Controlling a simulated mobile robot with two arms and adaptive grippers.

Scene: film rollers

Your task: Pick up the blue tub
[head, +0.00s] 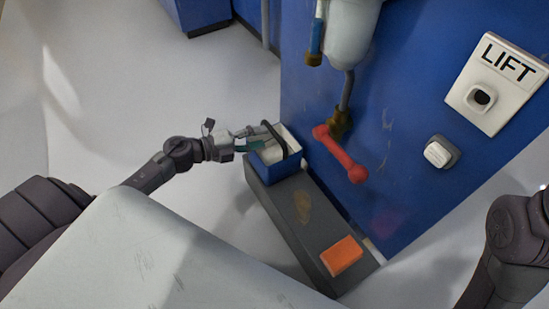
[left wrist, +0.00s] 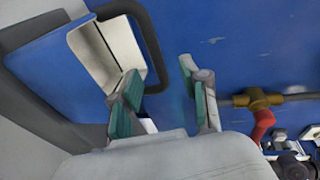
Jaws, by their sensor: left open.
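The blue tub (head: 284,167) stands on the far end of a low dark grey ledge, against the blue panel. It has a pale inside and a dark loop handle. In the left wrist view the tub (left wrist: 60,75) fills the left side, with its handle arching to the upper middle. My left gripper (head: 252,141) is at the tub's left rim, its teal-padded fingers apart. In the left wrist view the open gripper (left wrist: 160,88) has one finger overlapping the tub's rim near the handle's end; I cannot tell whether they touch. My right gripper is out of view.
An orange block (head: 341,256) lies on the ledge's near end (head: 300,212). A red lever (head: 340,154) on a brass valve (head: 341,122) juts from the panel right of the tub. A white LIFT plate (head: 496,84) is higher up. Floor left is clear.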

